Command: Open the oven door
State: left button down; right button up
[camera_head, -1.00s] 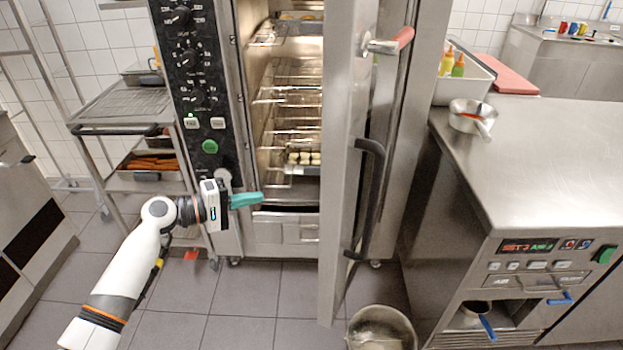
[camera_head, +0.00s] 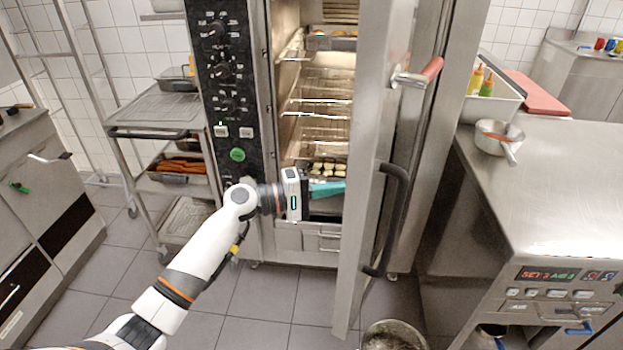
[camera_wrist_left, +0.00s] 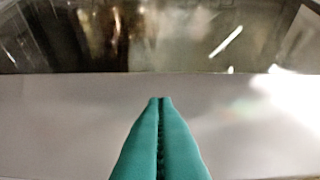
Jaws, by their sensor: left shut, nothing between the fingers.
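The tall steel oven stands open, with lit racks (camera_head: 322,88) showing inside. Its oven door (camera_head: 368,150) is swung out toward me and seen nearly edge-on, with a black handle (camera_head: 397,215) and a red-tipped latch lever (camera_head: 418,76) on its right face. My left gripper (camera_head: 344,187) is shut and empty, its teal fingers in front of the lower oven opening, left of the door. In the left wrist view the shut fingertips (camera_wrist_left: 160,100) point at a pale plain surface (camera_wrist_left: 60,115), with a dark glossy band above it. Contact cannot be told. My right gripper is not in view.
A control panel (camera_head: 226,90) flanks the oven opening on the left. A steel trolley (camera_head: 165,108) stands further left. A steel counter (camera_head: 570,180) with a saucepan (camera_head: 497,136) is at right. A metal bucket (camera_head: 393,335) stands on the floor by the door.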

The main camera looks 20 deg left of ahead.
pick_arm(q)
jog(key=shift+s+d, duration=0.15)
jog(key=shift+d, duration=0.5)
